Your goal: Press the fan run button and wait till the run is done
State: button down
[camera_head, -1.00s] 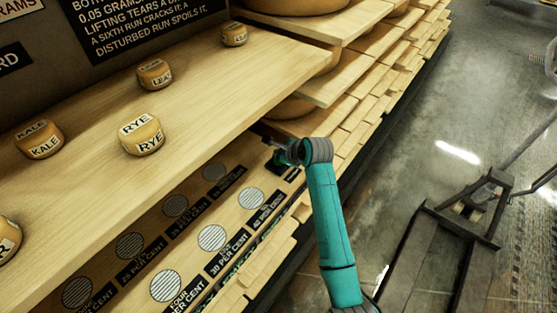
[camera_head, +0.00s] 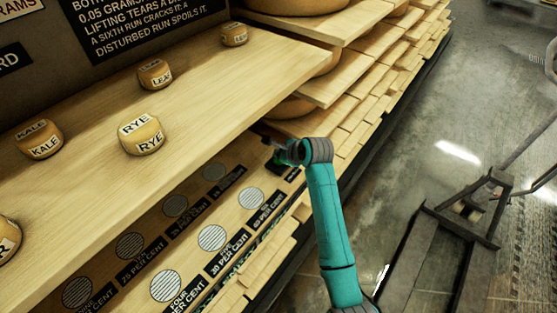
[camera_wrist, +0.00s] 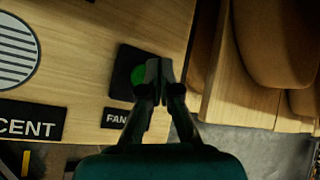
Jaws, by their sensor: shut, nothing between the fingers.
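The fan button is a green round button (camera_wrist: 139,76) on a black square plate (camera_wrist: 122,75) in the wrist view, with a black label (camera_wrist: 117,118) reading "FAN" below it, partly covered. My gripper (camera_wrist: 158,68) is shut and empty. Its fingertips overlap the right edge of the green button in the wrist view; I cannot tell whether they touch it. In the head view my gripper (camera_head: 276,157) is at the far end of the lower shelf, partly hidden by my teal arm, and the button cannot be made out clearly there.
Small cheeses marked RYE (camera_head: 141,134), KALE (camera_head: 39,139) and LEAF (camera_head: 155,74) stand on the upper board (camera_head: 215,80). Round striped vents (camera_head: 211,238) with per cent labels line the lower shelf. Shelves with large cheese wheels (camera_head: 300,105) lie beyond my gripper.

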jog(key=shift+f, duration=0.2)
jog(key=shift+f, duration=0.25)
jog(key=shift+f, duration=0.45)
dwell(0.7)
jog(key=shift+r, duration=0.9)
jog(key=shift+r, duration=2.5)
jog(key=shift+s, duration=0.1)
